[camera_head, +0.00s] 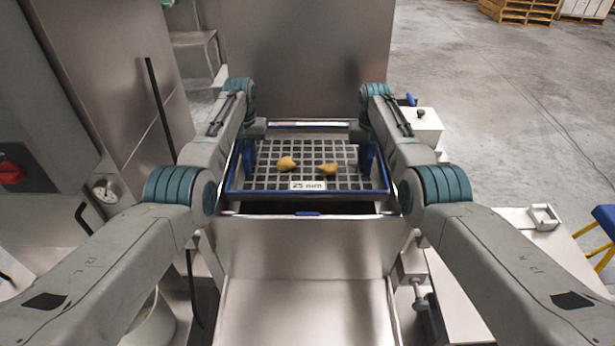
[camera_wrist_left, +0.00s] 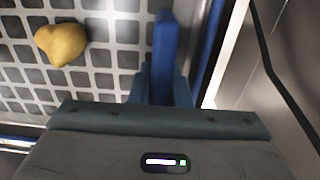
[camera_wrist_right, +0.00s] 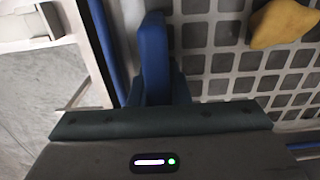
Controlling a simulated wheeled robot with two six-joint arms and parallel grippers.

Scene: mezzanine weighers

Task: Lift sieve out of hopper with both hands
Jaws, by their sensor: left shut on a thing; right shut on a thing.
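The sieve (camera_head: 372,191) is a pale square grid in a blue frame with a label on its front bar. Two yellow lumps (camera_head: 286,163) (camera_head: 328,169) lie on its grid. It is at the mouth of the steel hopper (camera_head: 310,246), and a dark gap shows between its front bar and the hopper's front rim. I cannot tell how high it sits. My left gripper (camera_wrist_left: 160,88) is shut on the blue left handle (camera_wrist_left: 163,42). My right gripper (camera_wrist_right: 156,90) is shut on the blue right handle (camera_wrist_right: 153,45). The fingertips are partly hidden.
A tall steel panel (camera_head: 305,60) stands behind the hopper. A steel cabinet with a red switch (camera_head: 11,173) is at the left. A white box with a black knob (camera_head: 421,125) and a pale bench (camera_head: 480,270) are at the right. A blue stool (camera_head: 604,220) stands at the right edge.

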